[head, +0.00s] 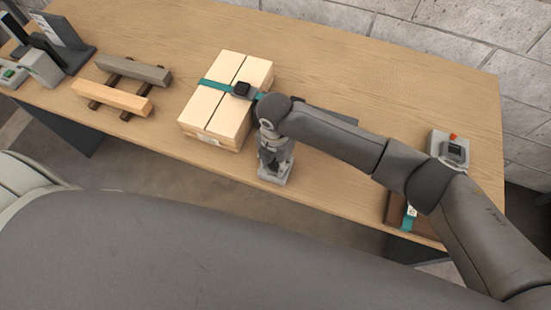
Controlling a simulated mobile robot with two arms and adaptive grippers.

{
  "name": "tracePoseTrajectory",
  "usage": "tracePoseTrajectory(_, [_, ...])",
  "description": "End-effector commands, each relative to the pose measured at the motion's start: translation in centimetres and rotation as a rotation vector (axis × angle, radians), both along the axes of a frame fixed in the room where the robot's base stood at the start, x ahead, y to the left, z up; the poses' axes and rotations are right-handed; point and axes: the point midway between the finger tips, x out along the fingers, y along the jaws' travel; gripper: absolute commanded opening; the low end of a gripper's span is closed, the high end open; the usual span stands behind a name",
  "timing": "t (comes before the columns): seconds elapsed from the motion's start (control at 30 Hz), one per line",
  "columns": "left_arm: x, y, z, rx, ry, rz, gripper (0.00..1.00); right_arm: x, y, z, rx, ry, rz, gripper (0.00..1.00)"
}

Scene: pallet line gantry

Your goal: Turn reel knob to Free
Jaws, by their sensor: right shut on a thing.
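My right gripper (272,160) points down over a small light-grey block-like unit (275,179) near the front edge of the table. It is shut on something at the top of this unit. The reel knob is not clearly visible; the gripper's fingers and wrist cover that spot, so its setting cannot be read. My left gripper is not in view.
A strapped wooden box (216,98) with a teal band stands just left of the gripper. Wooden bars (112,97) lie farther left. A grey box with a red button (447,146) stands at right. The back right of the table (400,85) is clear.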

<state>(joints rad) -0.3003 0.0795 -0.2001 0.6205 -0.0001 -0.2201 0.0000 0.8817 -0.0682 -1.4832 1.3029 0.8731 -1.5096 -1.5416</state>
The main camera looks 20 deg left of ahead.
Motion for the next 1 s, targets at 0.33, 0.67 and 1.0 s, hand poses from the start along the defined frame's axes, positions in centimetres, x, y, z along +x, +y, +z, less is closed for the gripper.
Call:
tracePoseTrajectory(0.33, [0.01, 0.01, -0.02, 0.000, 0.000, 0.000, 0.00, -0.02, 0.12, 0.11, 0.003, 0.000, 0.025, 0.12])
tracePoseTrajectory(0.67, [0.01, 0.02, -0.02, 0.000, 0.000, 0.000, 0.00, -0.03, 0.10, 0.09, 0.003, 0.000, 0.024, 0.53])
tracePoseTrajectory(1.0, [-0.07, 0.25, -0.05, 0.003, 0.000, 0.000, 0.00, 0.00, 0.02, 0.05, 0.001, 0.000, 0.023, 0.58])
